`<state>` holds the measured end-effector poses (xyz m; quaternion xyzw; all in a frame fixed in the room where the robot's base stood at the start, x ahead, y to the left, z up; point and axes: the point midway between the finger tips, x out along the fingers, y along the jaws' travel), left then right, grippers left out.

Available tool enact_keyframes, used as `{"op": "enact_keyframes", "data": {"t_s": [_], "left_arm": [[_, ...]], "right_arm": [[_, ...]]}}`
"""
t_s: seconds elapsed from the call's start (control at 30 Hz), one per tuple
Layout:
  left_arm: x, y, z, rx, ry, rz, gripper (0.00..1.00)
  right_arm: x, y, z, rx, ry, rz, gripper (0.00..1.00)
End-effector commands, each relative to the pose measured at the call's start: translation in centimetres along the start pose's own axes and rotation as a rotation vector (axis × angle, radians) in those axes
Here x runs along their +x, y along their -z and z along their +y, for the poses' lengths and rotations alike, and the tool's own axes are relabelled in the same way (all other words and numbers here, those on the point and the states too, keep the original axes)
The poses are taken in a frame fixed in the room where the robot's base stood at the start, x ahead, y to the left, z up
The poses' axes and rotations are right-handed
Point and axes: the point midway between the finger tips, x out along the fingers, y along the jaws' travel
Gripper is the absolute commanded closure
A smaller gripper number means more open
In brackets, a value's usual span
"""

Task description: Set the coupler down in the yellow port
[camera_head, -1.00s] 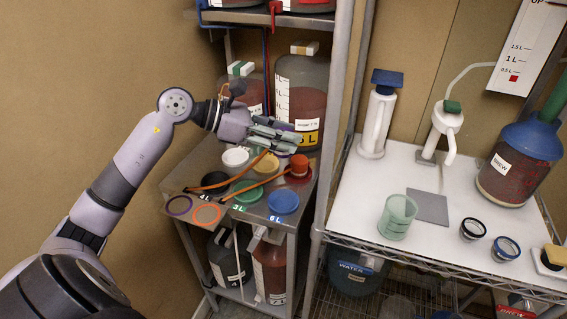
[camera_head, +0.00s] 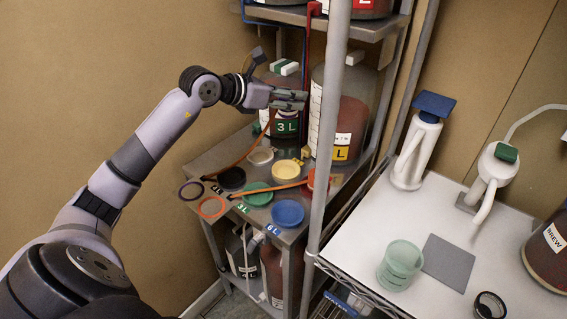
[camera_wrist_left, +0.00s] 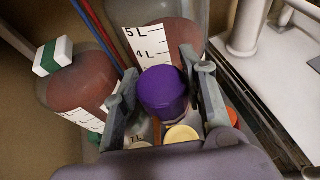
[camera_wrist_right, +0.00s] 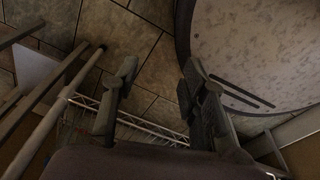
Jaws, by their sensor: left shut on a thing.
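My left gripper (camera_head: 290,98) is shut on a purple coupler (camera_wrist_left: 163,92), which sits between its fingers in the left wrist view. In the head view the gripper is above the small steel shelf, in front of the large jars, and the coupler is mostly hidden. An orange hose hangs from near the gripper to the shelf's left. The yellow port (camera_head: 286,170) is a pale disc on the shelf below the gripper, apart from the coupler. It also shows below the coupler in the left wrist view (camera_wrist_left: 182,136). My right gripper (camera_wrist_right: 158,78) is open and empty, above the floor.
Around the yellow port are white (camera_head: 260,156), black (camera_head: 231,178), green (camera_head: 257,193) and blue (camera_head: 287,213) discs. A red coupler (camera_head: 318,180) with an orange hose stands right of it. Jars (camera_head: 345,120) stand behind. A steel post (camera_head: 329,120) rises at the right.

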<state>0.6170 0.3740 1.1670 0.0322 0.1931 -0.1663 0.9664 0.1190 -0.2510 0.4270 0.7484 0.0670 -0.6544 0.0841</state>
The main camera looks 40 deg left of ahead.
Motion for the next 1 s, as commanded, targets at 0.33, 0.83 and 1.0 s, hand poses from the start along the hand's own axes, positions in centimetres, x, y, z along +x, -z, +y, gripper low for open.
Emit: {"op": "enact_keyframes", "data": {"t_s": [0.33,0.83,1.0], "left_arm": [[3.4,8.4,-0.1,-0.008,0.001,0.007,0.99],[6.3,15.4,0.0,-0.004,0.0,0.003,0.99],[7.2,17.4,0.0,-0.003,0.0,0.001,0.99]], "right_arm": [[-2.2,-4.3,-3.6,-0.002,0.044,-0.069,0.6],[-2.5,-1.5,-1.3,0.003,0.016,-0.027,0.6],[-2.5,-2.3,-1.5,0.002,0.019,-0.039,0.6]]}}
